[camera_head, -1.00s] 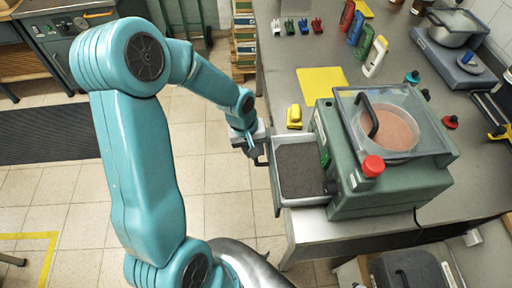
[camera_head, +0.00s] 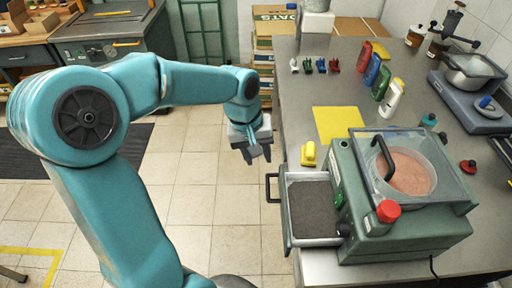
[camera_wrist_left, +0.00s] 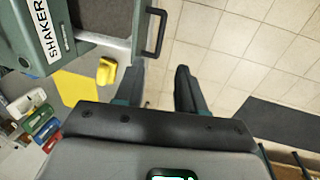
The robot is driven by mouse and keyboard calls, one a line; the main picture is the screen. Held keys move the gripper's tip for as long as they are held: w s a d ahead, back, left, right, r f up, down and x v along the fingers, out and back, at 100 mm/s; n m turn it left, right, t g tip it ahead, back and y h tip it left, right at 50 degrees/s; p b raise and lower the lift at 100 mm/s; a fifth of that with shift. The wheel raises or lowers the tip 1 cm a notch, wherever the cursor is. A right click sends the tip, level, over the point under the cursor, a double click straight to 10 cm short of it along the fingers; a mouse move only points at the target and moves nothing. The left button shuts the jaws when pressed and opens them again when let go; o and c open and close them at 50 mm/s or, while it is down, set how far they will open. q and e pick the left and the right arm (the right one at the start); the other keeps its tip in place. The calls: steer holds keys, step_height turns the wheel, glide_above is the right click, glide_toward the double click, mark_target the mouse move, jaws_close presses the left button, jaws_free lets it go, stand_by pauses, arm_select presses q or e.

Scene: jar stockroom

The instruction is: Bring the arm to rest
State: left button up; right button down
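My left arm, teal, comes in from the left in the head view. Its gripper (camera_head: 250,152) hangs over the floor just left of the bench, up and left of the handle of an open drawer (camera_head: 312,240). In the left wrist view the gripper (camera_wrist_left: 158,88) has its two dark fingers apart, with only floor tiles between them. The drawer's black handle (camera_wrist_left: 154,32) shows beyond the fingers, not touching them. The drawer holds dark grains and sticks out of a green shaker machine (camera_head: 400,235). My right gripper is not in view.
The grey bench (camera_head: 290,105) fills the right side. A yellow block (camera_head: 309,153) and a yellow sheet (camera_head: 337,125) lie near its left edge, with several coloured bottles behind. Stacked boxes (camera_head: 270,25) stand at the back. Tiled floor (camera_head: 200,190) left of the bench is open.

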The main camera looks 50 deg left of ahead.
arm_select(q)
steer(key=shift+s+a+r, duration=0.15)
steer(key=shift+s+r, duration=0.05)
steer(key=shift+r, duration=0.85)
